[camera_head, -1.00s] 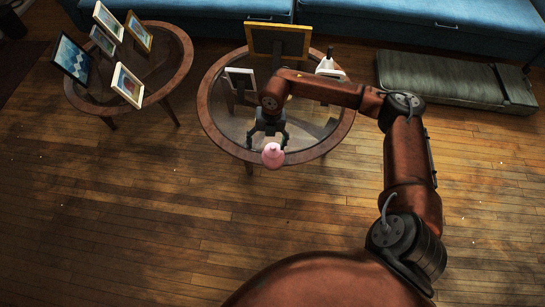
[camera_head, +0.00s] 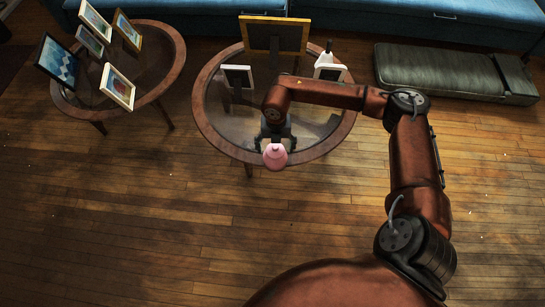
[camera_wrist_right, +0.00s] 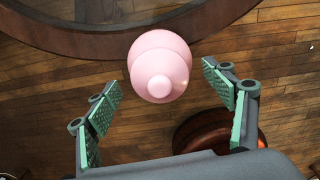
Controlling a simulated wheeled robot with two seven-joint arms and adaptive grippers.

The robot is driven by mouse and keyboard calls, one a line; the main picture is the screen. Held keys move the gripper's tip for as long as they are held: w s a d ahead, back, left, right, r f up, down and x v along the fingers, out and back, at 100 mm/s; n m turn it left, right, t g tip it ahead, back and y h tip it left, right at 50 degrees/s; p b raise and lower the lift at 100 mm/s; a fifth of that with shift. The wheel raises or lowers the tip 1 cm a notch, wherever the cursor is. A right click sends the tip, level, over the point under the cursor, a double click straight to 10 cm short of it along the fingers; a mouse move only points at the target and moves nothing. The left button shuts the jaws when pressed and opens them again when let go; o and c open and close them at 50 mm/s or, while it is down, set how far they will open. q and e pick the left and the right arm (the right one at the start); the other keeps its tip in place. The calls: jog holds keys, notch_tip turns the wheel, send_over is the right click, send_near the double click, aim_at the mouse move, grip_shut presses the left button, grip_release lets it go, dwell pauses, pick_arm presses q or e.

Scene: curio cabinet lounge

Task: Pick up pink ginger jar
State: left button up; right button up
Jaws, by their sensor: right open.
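The pink ginger jar (camera_head: 275,157) stands at the near edge of the round glass-topped table (camera_head: 203,122). In the right wrist view the jar (camera_wrist_right: 160,65) is seen from above, its knobbed lid toward the camera, centred a little ahead of the fingers. My right gripper (camera_head: 274,140) points down at the jar from just behind it in the head view. In the right wrist view its fingers (camera_wrist_right: 165,108) are spread wide on either side, with a gap to the jar, and nothing is between the pads. My left gripper is not in view.
A second round table (camera_head: 180,62) with several frames is at left. A grey-green cushion (camera_head: 440,72) lies at right. The front floor is clear.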

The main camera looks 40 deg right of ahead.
jog(key=shift+c, duration=0.7)
grip_shut()
dwell(0.4)
